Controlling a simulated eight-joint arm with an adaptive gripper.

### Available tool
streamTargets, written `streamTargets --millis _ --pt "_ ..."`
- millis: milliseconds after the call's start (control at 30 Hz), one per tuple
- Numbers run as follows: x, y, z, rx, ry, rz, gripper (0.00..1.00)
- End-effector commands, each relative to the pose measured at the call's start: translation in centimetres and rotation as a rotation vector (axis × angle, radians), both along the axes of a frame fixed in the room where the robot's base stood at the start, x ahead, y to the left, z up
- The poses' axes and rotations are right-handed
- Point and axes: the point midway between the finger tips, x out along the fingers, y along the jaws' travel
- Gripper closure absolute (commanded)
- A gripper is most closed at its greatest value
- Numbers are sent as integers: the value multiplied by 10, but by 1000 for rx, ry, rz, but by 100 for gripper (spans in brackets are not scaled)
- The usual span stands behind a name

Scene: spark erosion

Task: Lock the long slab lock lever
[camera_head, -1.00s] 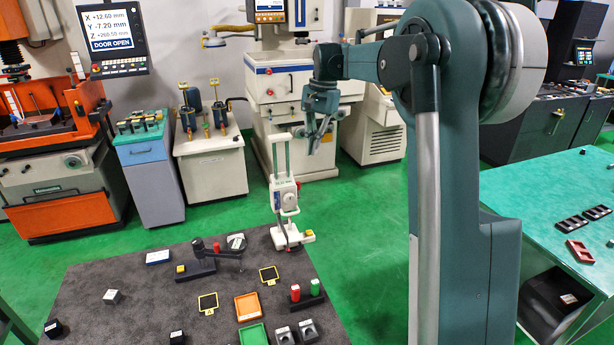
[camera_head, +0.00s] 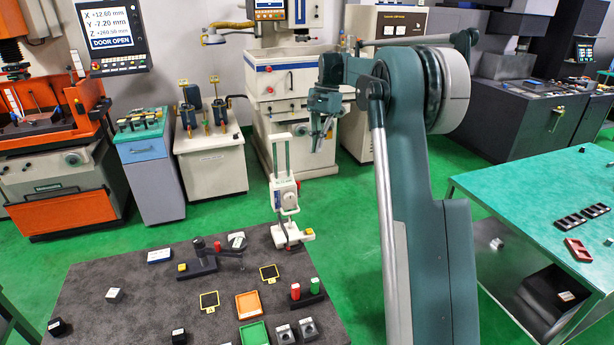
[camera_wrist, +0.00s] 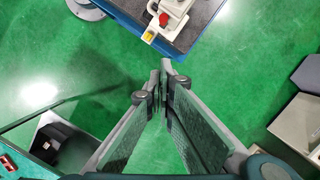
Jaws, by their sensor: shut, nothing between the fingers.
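My gripper (camera_head: 321,144) hangs in the air over the green floor, right of the dark slab-topped table (camera_head: 110,262). In the wrist view its fingers (camera_wrist: 162,92) are together with nothing between them. A black fixture (camera_head: 203,262) with a round knob, a thin arm and a yellow block lies on the dark top. A white upright gauge (camera_head: 284,195) stands at the table's far right corner; its base with a red knob and yellow block shows in the wrist view (camera_wrist: 174,12). I cannot tell which part is the long slab lock lever. My gripper touches neither.
An orange tray (camera_head: 249,305), a green tray (camera_head: 254,333) and a stand with red and green pieces (camera_head: 308,296) share the dark top. A teal table (camera_head: 530,180) stands right. Machines line the back. Green floor is clear between tables.

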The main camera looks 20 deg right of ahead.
Motion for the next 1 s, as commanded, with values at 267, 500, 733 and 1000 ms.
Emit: streamTargets --millis 267,500,733,1000 --pt "0 0 0 0 0 0 100" --pt "-1 2 -8 0 0 1 100" --pt "-4 6 -29 0 0 1 100" --pt "-10 14 -68 0 0 1 100"
